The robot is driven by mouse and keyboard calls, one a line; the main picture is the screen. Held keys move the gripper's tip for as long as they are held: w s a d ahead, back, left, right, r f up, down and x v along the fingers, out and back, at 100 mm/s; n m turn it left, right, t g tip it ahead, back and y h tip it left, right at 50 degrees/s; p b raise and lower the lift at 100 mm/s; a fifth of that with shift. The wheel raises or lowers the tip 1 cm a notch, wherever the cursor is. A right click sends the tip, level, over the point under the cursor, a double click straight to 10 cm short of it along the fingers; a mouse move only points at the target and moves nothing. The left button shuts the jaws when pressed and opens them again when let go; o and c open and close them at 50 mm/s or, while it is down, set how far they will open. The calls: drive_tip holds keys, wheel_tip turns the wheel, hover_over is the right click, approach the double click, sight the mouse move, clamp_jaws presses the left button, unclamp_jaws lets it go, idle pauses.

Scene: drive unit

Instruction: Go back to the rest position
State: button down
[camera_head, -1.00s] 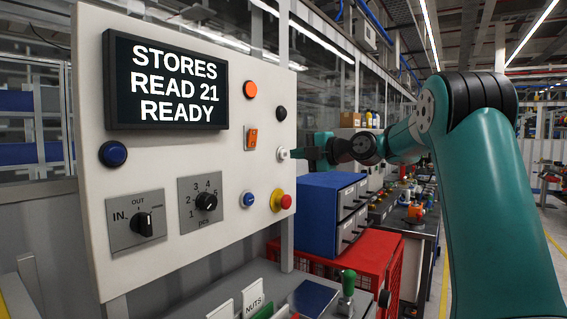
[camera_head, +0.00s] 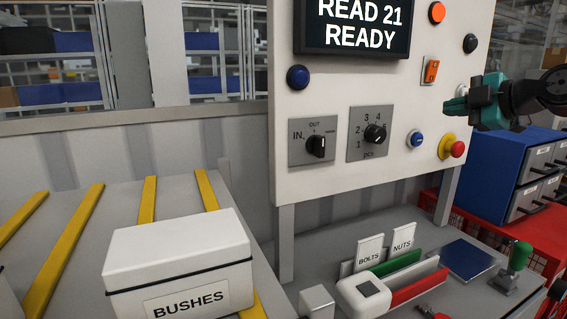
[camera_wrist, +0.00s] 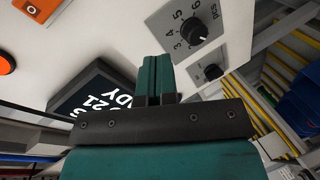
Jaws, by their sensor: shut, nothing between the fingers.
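My gripper (camera_head: 460,104) is at the right of the head view, in front of the right edge of the white control panel (camera_head: 345,95). Its teal fingers are together and hold nothing. In the wrist view the closed fingers (camera_wrist: 157,70) point toward the panel, with a dial (camera_wrist: 191,33) close to them in the picture. A white knob (camera_head: 462,90) shows beside the fingertips in the head view; I cannot tell if they touch it. The panel's display (camera_head: 360,25) reads "READ 21 READY", its top cut off.
A white "BUSHES" box (camera_head: 180,255) stands at left on a yellow-striped surface. Below the panel are card holders (camera_head: 395,265), a white device (camera_head: 362,295) and a green-knobbed lever (camera_head: 515,265). Blue drawers (camera_head: 500,175) and a red crate (camera_head: 540,240) stand at right, below my arm.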

drive_tip(key=s+a+f+m+g, duration=0.2)
drive_tip(key=s+a+f, duration=0.1)
drive_tip(key=a, duration=0.3)
drive_tip(key=s+a+f+m+g, duration=0.1)
drive_tip(key=s+a+f+g, duration=0.15)
drive_tip(key=a, duration=0.45)
drive_tip(key=s+a+f+m+g+h, duration=0.1)
drive_tip(key=s+a+f+m+g, duration=0.1)
drive_tip(key=s, duration=0.7)
drive_tip(key=s+a+f+m+g, duration=0.3)
drive_tip(key=s+f, duration=0.3)
drive_tip(key=s, duration=0.4)
drive_tip(key=s+a+f+m+g+h, duration=0.1)
drive_tip(key=s+a+f+m+g, duration=0.2)
drive_tip(key=s, duration=0.6)
drive_tip(key=shift+s+a+f+m+h, duration=0.3)
drive_tip(key=shift+a+f+m, duration=0.3)
drive_tip(key=shift+a+f, duration=0.25)
